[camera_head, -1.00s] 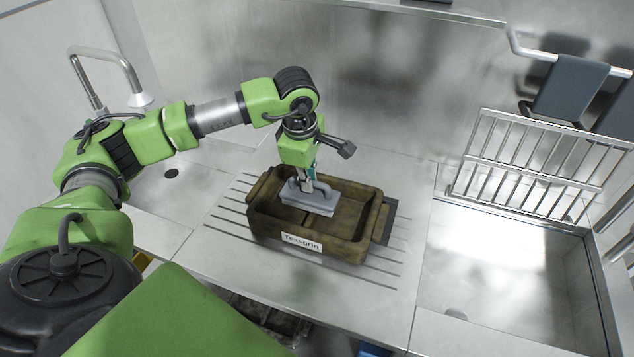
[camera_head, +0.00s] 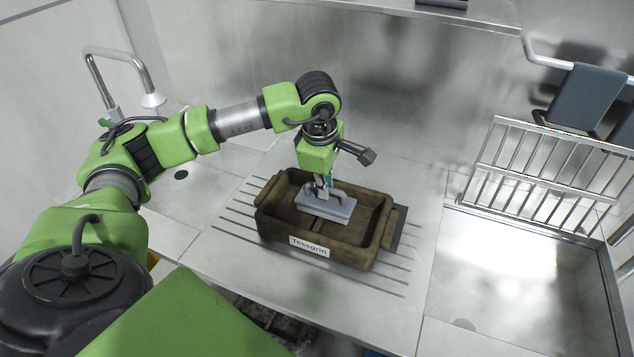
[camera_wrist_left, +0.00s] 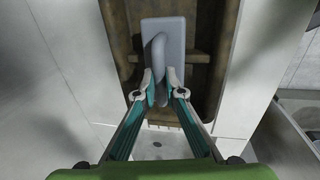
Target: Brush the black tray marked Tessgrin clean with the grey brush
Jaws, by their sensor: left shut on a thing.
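The tray marked Tessgrin (camera_head: 275,222) stands on the ribbed drainboard. It looks brown and dirty all over, with a white name label on its front wall. The grey brush (camera_head: 338,212), a flat block with a looped handle, is inside the tray's opening. My left gripper (camera_head: 324,184) is shut on the brush handle from above. In the left wrist view the fingertips (camera_wrist_left: 161,92) close on the handle of the brush (camera_wrist_left: 173,35). Brown tray walls (camera_wrist_left: 229,60) show on both sides there. Whether the bristles touch the tray floor is hidden. My right gripper is not in view.
A faucet (camera_head: 125,52) stands at the back left. A wire rack (camera_head: 545,170) and a sunken basin (camera_head: 520,270) are on the right. Dark cloths (camera_head: 588,97) hang from a rail above the rack. A dark flat piece (camera_head: 401,222) lies beside the tray's right end.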

